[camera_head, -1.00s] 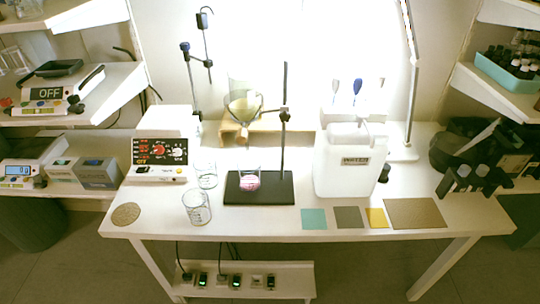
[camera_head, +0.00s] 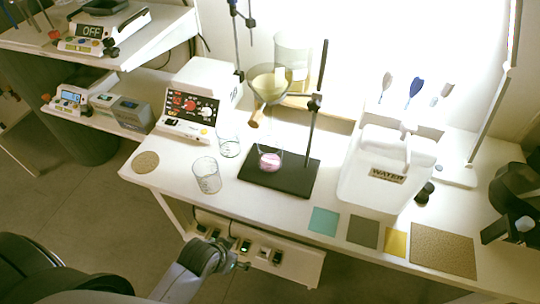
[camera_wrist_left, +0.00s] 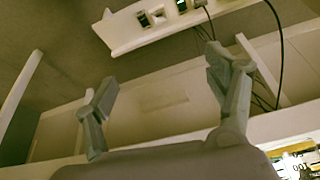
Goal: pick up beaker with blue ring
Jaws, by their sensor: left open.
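Two clear glass beakers stand upright on the white table. The front beaker (camera_head: 207,177) has dark markings; the other beaker (camera_head: 229,143) stands behind it to the right. I cannot tell a blue ring on either. A third glass vessel with pink contents (camera_head: 269,162) stands on the black stand base. My left arm comes in at the bottom left of the head view, below the table's front edge. My left gripper shows in the wrist view (camera_wrist_left: 162,78), open and empty, fingers wide apart. No beaker is visible there. My right gripper is not in view.
A control box with knobs (camera_head: 190,108) is behind the beakers. A low shelf with switches (camera_head: 265,248) hangs below the table.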

